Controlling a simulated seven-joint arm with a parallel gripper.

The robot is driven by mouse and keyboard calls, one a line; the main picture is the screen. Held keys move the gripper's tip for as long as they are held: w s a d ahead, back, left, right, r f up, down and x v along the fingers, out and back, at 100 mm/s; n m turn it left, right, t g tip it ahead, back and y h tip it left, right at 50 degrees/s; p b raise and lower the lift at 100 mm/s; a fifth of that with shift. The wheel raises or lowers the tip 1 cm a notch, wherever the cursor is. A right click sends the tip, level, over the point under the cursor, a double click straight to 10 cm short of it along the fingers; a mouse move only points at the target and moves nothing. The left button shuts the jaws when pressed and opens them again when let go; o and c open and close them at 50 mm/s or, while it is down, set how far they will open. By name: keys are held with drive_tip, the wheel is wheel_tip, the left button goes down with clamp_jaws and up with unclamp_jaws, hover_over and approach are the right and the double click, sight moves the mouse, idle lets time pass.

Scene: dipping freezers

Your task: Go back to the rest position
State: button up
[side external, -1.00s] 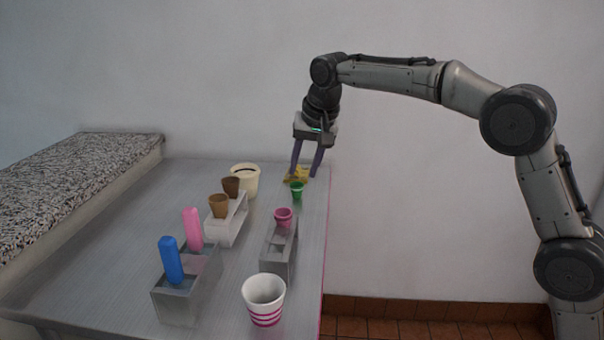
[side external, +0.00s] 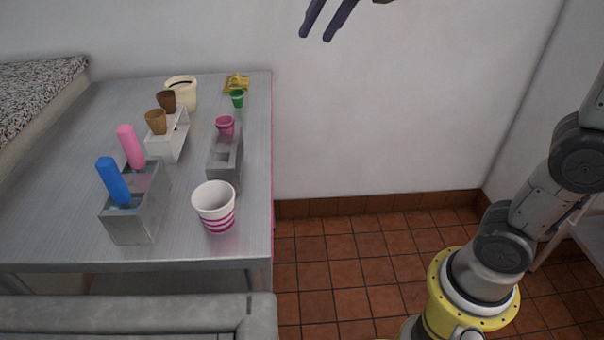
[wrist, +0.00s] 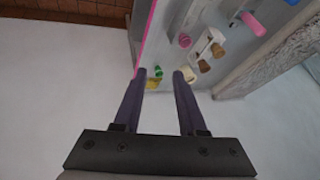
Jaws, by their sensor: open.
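My gripper (side external: 328,32) is at the top edge of the side external view, raised in front of the wall and to the right of the table. Its two dark purple fingers are apart with nothing between them. In the wrist view my gripper (wrist: 159,74) is also open and empty. Beyond its fingertips, the green cup (wrist: 157,72) and a yellow item (wrist: 152,84) appear well below on the table. Most of my wrist is cut off in the side external view.
The metal table (side external: 60,215) holds a blue popsicle (side external: 113,181) and pink popsicle (side external: 131,147) in a grey holder, brown cones (side external: 156,122) in a white rack, a pink cup (side external: 225,125) in a grey rack, a striped cup (side external: 214,205) and a cream bucket (side external: 181,92). Tiled floor lies right.

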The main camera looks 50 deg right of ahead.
drive_tip(key=s+d+f+n, duration=0.1)
drive_tip(key=s+f, duration=0.2)
drive_tip(key=s, duration=0.5)
drive_tip(key=s+f+n, duration=0.2)
drive_tip(key=s+f, duration=0.2)
drive_tip(key=s, duration=0.3)
drive_tip(key=s+f+n, duration=0.4)
drive_tip(key=s+f, duration=0.3)
drive_tip(key=f, duration=0.3)
drive_tip(key=shift+g, duration=0.4)
drive_tip(key=shift+c, duration=0.2)
clamp_jaws()
